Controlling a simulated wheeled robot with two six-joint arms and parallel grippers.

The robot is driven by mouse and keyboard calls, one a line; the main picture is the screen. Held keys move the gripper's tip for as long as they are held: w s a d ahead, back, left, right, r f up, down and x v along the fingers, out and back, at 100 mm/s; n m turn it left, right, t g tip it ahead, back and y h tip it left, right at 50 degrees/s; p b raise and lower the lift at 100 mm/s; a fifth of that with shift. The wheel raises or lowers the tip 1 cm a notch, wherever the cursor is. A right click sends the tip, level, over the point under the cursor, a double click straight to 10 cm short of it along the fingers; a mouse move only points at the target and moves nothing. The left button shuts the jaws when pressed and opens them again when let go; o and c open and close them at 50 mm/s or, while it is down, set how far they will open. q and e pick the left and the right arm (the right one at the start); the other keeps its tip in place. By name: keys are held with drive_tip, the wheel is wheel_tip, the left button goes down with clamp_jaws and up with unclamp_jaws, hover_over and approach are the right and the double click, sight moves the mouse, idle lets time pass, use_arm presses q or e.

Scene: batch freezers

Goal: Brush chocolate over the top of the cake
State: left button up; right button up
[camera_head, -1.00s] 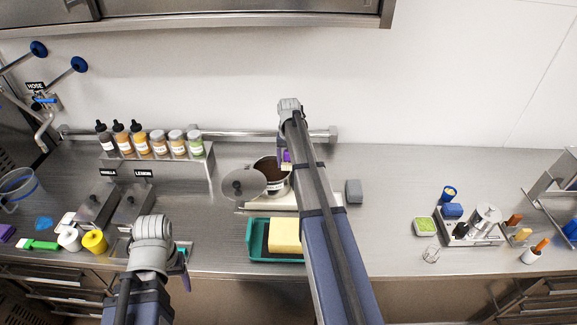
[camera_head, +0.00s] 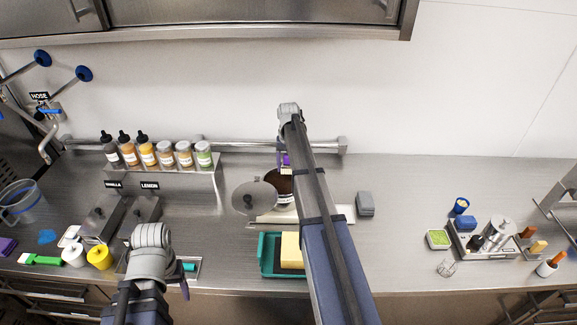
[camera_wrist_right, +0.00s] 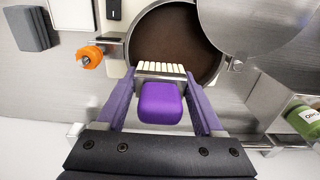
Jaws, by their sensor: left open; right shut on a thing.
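The yellow block-shaped cake (camera_head: 290,248) sits in a green tray (camera_head: 263,262) near the counter's front edge, partly hidden by my right arm. A pot (camera_wrist_right: 136,32) of dark brown chocolate stands behind it, its lid (camera_head: 254,199) swung to the left. My right gripper (camera_wrist_right: 160,96) is shut on a purple-handled brush (camera_wrist_right: 160,102) with pale bristles. In the right wrist view the bristles overlap the pot's near rim; I cannot tell whether they touch the chocolate. My left gripper (camera_head: 184,285) is open at the front left, apart from the cake; its fingers are mostly hidden.
A rack of bottles and jars (camera_head: 160,152) stands behind left. A grey block (camera_head: 365,204) lies right of the pot. A yellow cup (camera_head: 100,257) and a green-handled tool (camera_head: 42,260) lie at front left. A caddy (camera_head: 480,240) stands right. The counter between block and caddy is clear.

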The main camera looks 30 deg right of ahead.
sight(289, 182)
drive_tip(key=shift+s+f+b, duration=0.1)
drive_tip(key=shift+f+b, duration=1.75)
drive_tip(key=shift+f, duration=0.3)
drive_tip(key=shift+f+b, duration=0.45)
idle(0.6)
wheel_tip(289, 182, up, 7)
drive_tip(key=p, duration=0.7)
drive_tip(key=shift+f, duration=0.1)
idle(0.6)
